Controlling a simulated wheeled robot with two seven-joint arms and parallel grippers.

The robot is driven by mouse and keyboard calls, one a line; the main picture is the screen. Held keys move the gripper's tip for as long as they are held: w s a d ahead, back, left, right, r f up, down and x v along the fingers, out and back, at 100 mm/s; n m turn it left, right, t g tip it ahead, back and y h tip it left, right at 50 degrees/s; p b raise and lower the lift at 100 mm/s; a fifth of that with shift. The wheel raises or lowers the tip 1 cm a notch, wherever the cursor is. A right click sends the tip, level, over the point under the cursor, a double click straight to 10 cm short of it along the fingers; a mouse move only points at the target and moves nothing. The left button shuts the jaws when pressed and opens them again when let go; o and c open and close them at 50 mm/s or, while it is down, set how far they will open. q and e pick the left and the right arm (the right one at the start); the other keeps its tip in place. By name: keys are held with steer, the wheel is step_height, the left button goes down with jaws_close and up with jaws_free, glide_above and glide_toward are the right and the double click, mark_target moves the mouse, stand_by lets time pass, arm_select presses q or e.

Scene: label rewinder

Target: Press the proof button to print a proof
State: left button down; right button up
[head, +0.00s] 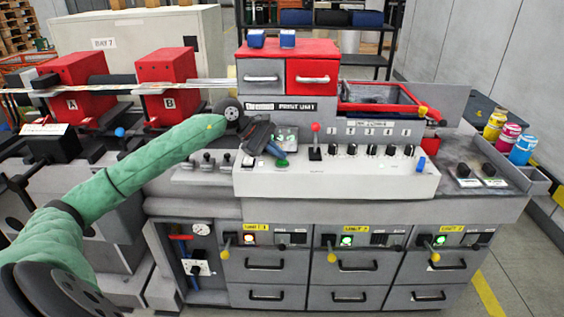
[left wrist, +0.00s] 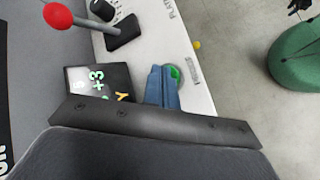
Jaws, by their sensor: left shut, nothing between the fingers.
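A round green button (head: 282,163) sits on the pale top of the print unit's control panel (head: 340,183). It also shows in the left wrist view (left wrist: 176,73), partly covered by my blue fingertips, beside a small label I cannot read surely. My left gripper (head: 276,151) is shut and empty, its blue fingers pointing down at the button. In the left wrist view the fingertips (left wrist: 163,82) overlap the button's near side; I cannot tell whether they touch it. My right gripper is in neither view.
A small dark display (left wrist: 97,82) lies beside the fingers. A lever with a red ball (head: 315,127) stands to the right, then a row of black knobs (head: 372,150). Ink pots (head: 508,137) stand at the far right.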

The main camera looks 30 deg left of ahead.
mark_target(278, 161)
arm_select(q)
steer(key=shift+f+b, duration=0.3)
stand_by(0.4)
steer(key=shift+r, duration=0.95)
steer(key=shift+r, duration=2.5)
